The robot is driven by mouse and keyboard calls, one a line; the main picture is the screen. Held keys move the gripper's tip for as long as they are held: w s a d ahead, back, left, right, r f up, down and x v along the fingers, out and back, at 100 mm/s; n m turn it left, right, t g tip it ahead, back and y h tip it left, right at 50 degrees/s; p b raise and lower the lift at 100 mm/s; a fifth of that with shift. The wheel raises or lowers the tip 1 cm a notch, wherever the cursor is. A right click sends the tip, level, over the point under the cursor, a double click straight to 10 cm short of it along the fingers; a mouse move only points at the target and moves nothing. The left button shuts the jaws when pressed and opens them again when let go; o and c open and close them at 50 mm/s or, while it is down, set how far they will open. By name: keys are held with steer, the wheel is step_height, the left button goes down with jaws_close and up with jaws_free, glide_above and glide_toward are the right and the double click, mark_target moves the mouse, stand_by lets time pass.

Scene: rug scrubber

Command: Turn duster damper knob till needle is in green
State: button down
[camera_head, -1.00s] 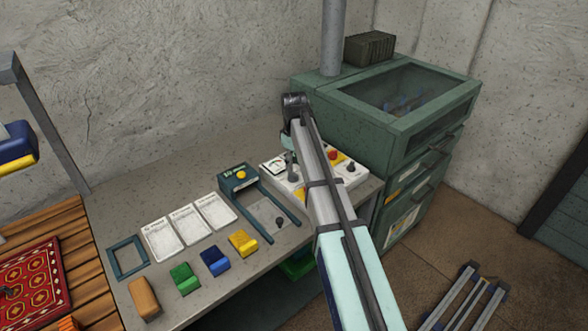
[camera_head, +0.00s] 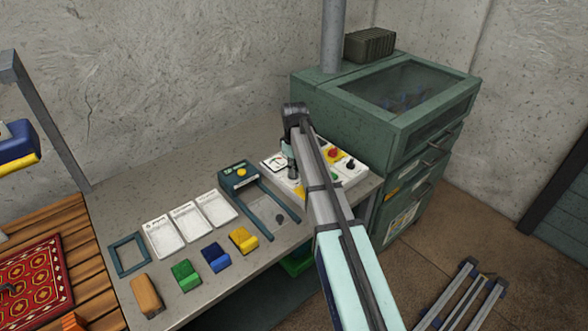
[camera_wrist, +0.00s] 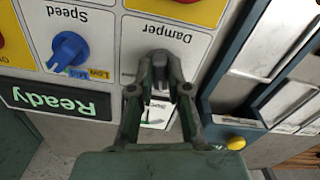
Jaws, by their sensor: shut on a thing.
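The white control panel (camera_head: 272,171) sits at the back right of the bench. In the wrist view, the dark grey damper knob (camera_wrist: 160,57) stands under the upside-down word "Damper". My gripper (camera_wrist: 160,80) is shut on this knob, one finger on each side. The damper gauge (camera_wrist: 157,114) shows only in part between my fingers in the wrist view, and its needle cannot be read there. In the head view the gauge (camera_head: 278,161) is small, and its needle is too fine to place. My arm hides part of the panel.
A blue speed knob (camera_wrist: 70,50) and a "Ready" display (camera_wrist: 55,102) are beside the damper knob. A teal frame with a yellow button (camera_head: 241,172) is left of the panel. A green cabinet (camera_head: 400,125) stands close behind on the right.

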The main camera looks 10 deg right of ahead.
steer(key=shift+m, duration=1)
steer(key=c, duration=1.1)
jaws_free()
step_height(320, 180, up, 12)
